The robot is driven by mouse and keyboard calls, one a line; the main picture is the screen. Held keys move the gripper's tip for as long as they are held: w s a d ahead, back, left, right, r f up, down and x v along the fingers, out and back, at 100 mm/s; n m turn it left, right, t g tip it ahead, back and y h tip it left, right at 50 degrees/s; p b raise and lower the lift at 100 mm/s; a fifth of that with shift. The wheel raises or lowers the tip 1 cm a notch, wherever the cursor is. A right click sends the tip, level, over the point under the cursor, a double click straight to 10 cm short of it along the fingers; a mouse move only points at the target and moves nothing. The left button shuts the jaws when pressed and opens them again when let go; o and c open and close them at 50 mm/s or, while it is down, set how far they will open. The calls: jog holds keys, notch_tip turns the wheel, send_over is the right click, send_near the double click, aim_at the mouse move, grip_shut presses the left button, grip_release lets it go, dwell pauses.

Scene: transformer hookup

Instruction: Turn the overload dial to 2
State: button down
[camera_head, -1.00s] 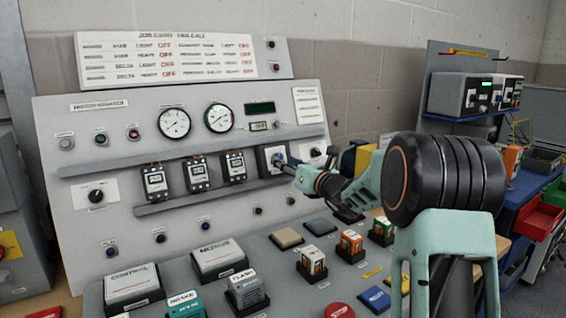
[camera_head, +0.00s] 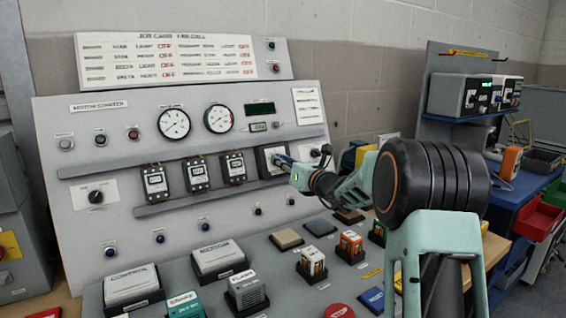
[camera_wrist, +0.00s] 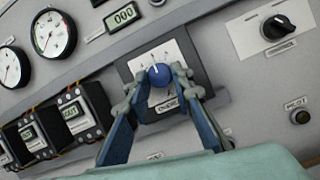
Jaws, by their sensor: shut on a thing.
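The overload dial is a blue knob (camera_wrist: 159,75) on a white scale plate (camera_wrist: 142,66) with a dark surround, seen in the wrist view. A white pointer line shows on the knob; the scale numbers are too small to read. My gripper (camera_wrist: 159,84) has its two fingers closed around the knob's sides. In the head view my gripper (camera_head: 281,161) reaches the dark-framed dial unit (camera_head: 264,158) at the right end of the row of contactors. There the knob is hidden by my fingers.
A black rotary knob (camera_wrist: 279,27) sits right of the dial in the wrist view. Several contactors (camera_head: 197,174) stand left of the dial on a grey shelf ledge (camera_head: 150,209). Loose blocks and a red stop button (camera_head: 339,311) are on the desk below.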

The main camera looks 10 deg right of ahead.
jog(key=shift+d+n, duration=0.1)
jog(key=shift+n, duration=0.3)
jog(key=n+g+y+p, duration=0.1)
jog(key=n+g, duration=0.1)
jog(key=n, duration=0.5)
jog(key=n+g+y+p, duration=0.1)
jog(key=n+g, duration=0.1)
jog(key=n, duration=0.5)
jog(key=r+n+g+y+p, duration=0.1)
jog(key=n+g, duration=0.1)
jog(key=n, duration=0.4)
jog(key=shift+w+d+r+n, duration=0.1)
jog(key=shift+w+d+n, duration=0.25)
jog(key=shift+n, duration=0.05)
jog(key=n+p, duration=0.1)
jog(key=n, duration=0.1)
jog(key=n+g+h, duration=0.1)
jog(key=n, duration=0.1)
jog(key=shift+a+r+n+g+p, duration=0.1)
jog(key=shift+n+g+p, duration=0.2)
jog(key=shift+n+p, duration=0.1)
jog(key=shift+h, duration=0.3)
jog(key=c, duration=1.7)
grip_release()
